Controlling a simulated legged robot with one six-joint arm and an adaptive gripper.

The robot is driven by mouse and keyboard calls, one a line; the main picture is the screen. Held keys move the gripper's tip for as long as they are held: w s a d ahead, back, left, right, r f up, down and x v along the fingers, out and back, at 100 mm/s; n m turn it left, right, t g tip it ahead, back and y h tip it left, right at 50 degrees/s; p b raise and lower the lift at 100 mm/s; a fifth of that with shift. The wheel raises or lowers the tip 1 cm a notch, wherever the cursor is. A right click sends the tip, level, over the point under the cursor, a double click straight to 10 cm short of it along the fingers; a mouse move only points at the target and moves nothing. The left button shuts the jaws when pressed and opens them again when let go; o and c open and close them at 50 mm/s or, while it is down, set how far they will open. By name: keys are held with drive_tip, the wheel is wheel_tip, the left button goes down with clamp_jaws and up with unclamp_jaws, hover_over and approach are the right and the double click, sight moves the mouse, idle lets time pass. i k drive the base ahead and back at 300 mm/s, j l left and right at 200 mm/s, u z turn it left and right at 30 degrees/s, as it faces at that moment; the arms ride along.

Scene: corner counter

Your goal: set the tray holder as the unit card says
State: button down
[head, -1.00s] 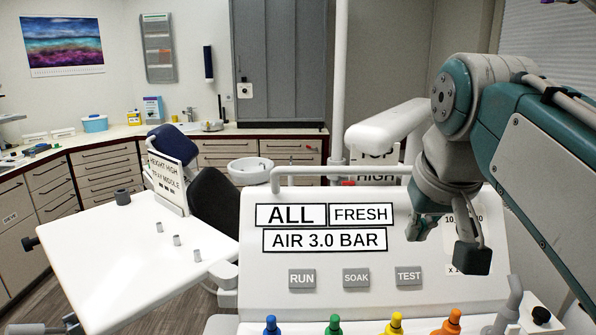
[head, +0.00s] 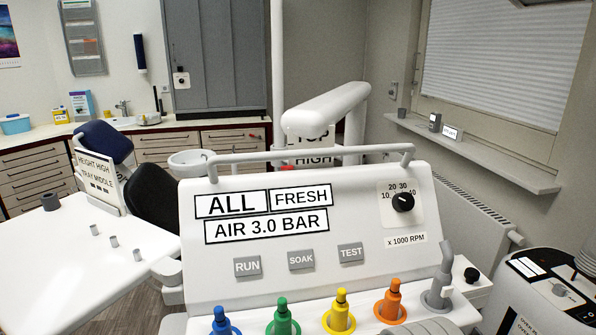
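The unit card (head: 97,181) stands upright at the back of the white tray table and reads HEIGHT HIGH, TRAY MIDDLE, with small dark marks below. The white tray table (head: 60,275) fills the lower left of the head view. It carries a dark grey cylinder (head: 51,202) at its back left and several small grey pegs (head: 113,241) along its right part. I cannot tell which of these parts is the tray holder. My gripper and arm are out of view.
The white console (head: 350,215) reads ALL, FRESH, AIR 3.0 BAR, with RUN, SOAK and TEST buttons, a black dial (head: 402,202) and coloured handpieces (head: 341,312) in front. A partly hidden sign (head: 312,158) reads TOP, HIGH. A white machine (head: 545,290) stands at right.

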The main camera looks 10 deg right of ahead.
sight(66, 261)
drive_tip(key=j+u, duration=0.15)
drive_tip(key=u, duration=0.25)
drive_tip(key=k+j+u, duration=0.1)
drive_tip(key=u, duration=0.25)
drive_tip(key=j+u, duration=0.4)
drive_tip(key=u, duration=0.35)
drive_tip(key=i+j+z, duration=0.15)
drive_tip(key=z, duration=0.2)
drive_tip(key=i+j+z, duration=0.15)
drive_tip(key=j+z, duration=0.15)
drive_tip(key=i+j+z, duration=0.1)
drive_tip(key=j+z, duration=0.25)
drive_tip(key=l, duration=0.1)
